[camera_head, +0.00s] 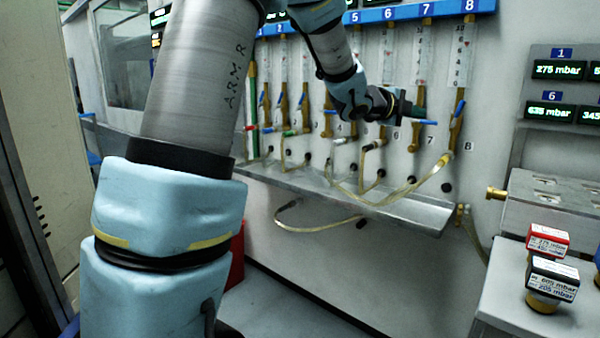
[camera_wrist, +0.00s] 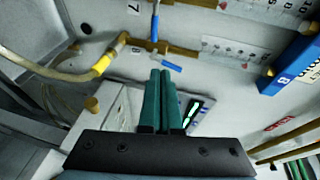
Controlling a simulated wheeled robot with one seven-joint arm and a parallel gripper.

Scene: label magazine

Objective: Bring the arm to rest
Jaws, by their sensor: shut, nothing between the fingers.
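My gripper (camera_head: 416,110) is raised in front of the wall panel, near the valves under columns 6 and 7 in the head view. In the wrist view its two green fingers (camera_wrist: 160,76) lie side by side, shut and empty. My arm reaches up from the lower left and bends over to the right toward the panel. Whether the fingertips touch the panel or its valves cannot be told from the head view; in the wrist view a blue-handled brass valve (camera_wrist: 157,47) shows just beyond them.
Numbered flow tubes (camera_head: 421,55) with brass valves line the wall. Clear hoses (camera_head: 405,190) hang over a metal ledge (camera_head: 420,212). At right, red-topped (camera_head: 547,240) and black-topped (camera_head: 553,279) labelled pieces stand on a light surface below pressure displays (camera_head: 558,70).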

